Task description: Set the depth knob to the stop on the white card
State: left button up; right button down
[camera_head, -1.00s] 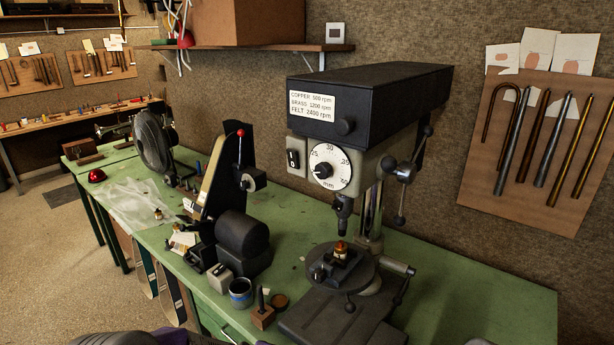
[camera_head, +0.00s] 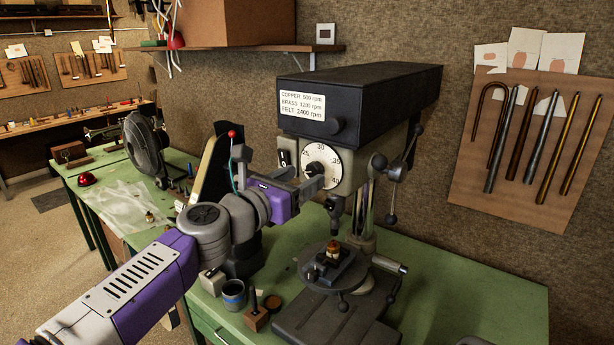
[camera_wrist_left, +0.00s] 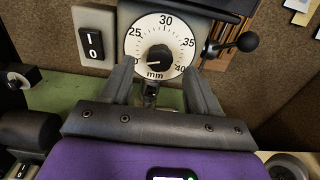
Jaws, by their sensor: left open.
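The depth knob (camera_head: 314,169) is a black knob on a round white mm dial (camera_head: 331,161) on the drill press front. In the left wrist view the knob (camera_wrist_left: 159,55) shows its light pointer mark towards the lower left, and the dial numbers 25 to 40 are readable. My left gripper (camera_head: 303,178) is open and empty in front of the dial. In the wrist view its fingers (camera_wrist_left: 160,72) stand left and right of the knob, apart from it. A white card (camera_head: 302,105) on the press head lists rpm for copper, brass and felt. My right gripper is out of view.
A switch (camera_wrist_left: 94,42) sits left of the dial, and a ball-ended lever (camera_head: 386,165) is on its right. The press table (camera_head: 337,270) holds a small brass part. A blue-rimmed tin (camera_head: 233,294) and a wooden block (camera_head: 256,317) stand in front on the green bench.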

aim_at(316, 169)
pick_arm(q)
jog(key=shift+x, duration=1.4)
jog(key=shift+c, duration=0.2)
jog(key=c, duration=1)
jog(key=shift+m, duration=0.3)
